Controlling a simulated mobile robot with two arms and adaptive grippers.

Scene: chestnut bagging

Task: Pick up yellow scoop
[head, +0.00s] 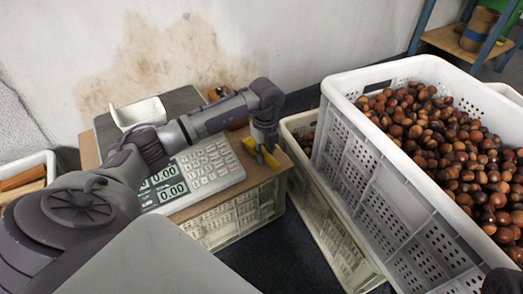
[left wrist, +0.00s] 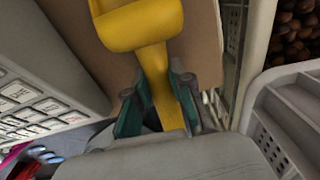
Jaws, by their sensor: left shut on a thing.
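The yellow scoop (head: 270,160) is at the right end of the wooden board, beside the scale, mostly hidden by my gripper in the head view. In the left wrist view the scoop (left wrist: 135,30) shows its bowl at the top and its handle running down between my fingers. My left gripper (head: 263,146) reaches down over it; in the left wrist view the gripper (left wrist: 160,103) has its green-padded fingers on both sides of the handle, shut on it. I cannot tell whether the scoop is off the board. My right gripper is not in view.
A scale (head: 215,168) with a keypad stands left of the scoop, on a board over a crate (head: 240,218). A white crate (head: 365,185) full of chestnuts (head: 440,140) stands to the right, with another crate (head: 330,225) beside it. A white bag or container (head: 138,113) lies behind my arm.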

